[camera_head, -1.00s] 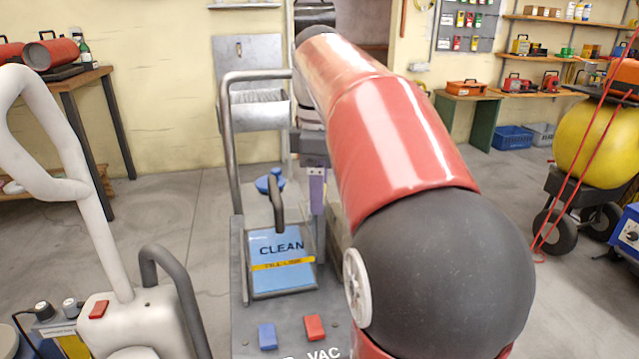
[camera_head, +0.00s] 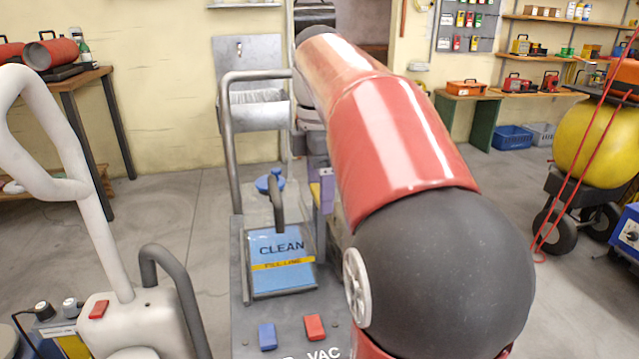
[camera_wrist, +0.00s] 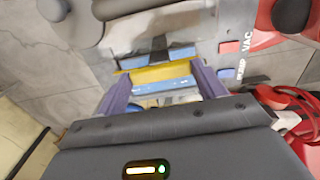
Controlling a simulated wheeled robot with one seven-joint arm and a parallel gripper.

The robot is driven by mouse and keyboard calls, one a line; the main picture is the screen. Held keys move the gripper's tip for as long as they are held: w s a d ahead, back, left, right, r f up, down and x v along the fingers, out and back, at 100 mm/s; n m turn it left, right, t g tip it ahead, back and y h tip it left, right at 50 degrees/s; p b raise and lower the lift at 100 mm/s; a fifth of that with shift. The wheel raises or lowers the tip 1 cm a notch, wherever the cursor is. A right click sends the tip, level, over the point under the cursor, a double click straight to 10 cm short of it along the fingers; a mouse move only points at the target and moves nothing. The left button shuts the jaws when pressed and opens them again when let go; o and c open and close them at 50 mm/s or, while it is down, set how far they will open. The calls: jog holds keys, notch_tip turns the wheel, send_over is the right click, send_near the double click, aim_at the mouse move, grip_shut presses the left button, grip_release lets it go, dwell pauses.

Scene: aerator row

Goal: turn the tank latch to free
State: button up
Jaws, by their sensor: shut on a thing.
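My gripper (camera_wrist: 165,74) shows in the wrist view with its two purple fingers on either side of a yellow piece, which looks like the tank latch (camera_wrist: 160,78). The gripper is shut on it. In the head view my gripper (camera_head: 327,194) is at the right rear of the blue tank marked CLEAN (camera_head: 282,272), with a bit of yellow beside the purple finger. My arm hides most of the latch there, so its exact angle cannot be told. The tank sits upright in the grey machine.
A grey tube handle (camera_head: 229,150) rises left of the tank, and a blue cap (camera_head: 268,184) is behind it. A blue switch (camera_head: 267,336) and a red switch (camera_head: 314,327) are in front. A white machine (camera_head: 135,320) stands left.

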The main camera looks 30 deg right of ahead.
jog(key=o, duration=1)
jog(key=shift+r, duration=3.9)
